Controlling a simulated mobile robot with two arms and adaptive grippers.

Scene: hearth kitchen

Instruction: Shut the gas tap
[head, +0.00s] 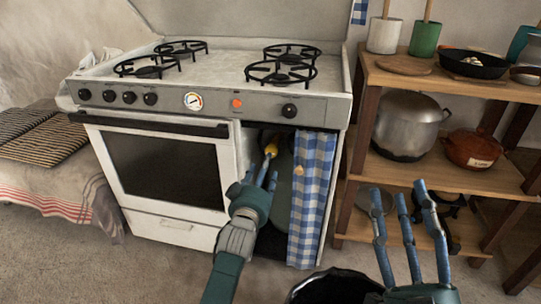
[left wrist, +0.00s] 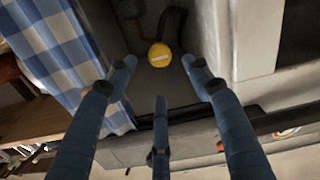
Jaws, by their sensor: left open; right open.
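The yellow gas tap (head: 271,148) is inside the open compartment at the right of the stove, above a pale green gas bottle (head: 283,190). In the left wrist view the tap (left wrist: 159,56) is a round yellow knob with a pale label, beyond the fingertips. My left gripper (head: 265,175) is open just below and in front of the tap. In the left wrist view its spread fingers (left wrist: 160,75) have nothing between them, and I see no contact. My right gripper (head: 410,205) is open and empty at the lower right, in front of the shelf.
A blue checked curtain (head: 312,195) hangs at the right of the compartment, close to my left gripper. The white stove (head: 180,225) wall bounds the left side. A wooden shelf (head: 450,178) with pots stands on the right. A dark hose (left wrist: 172,22) runs behind the tap.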

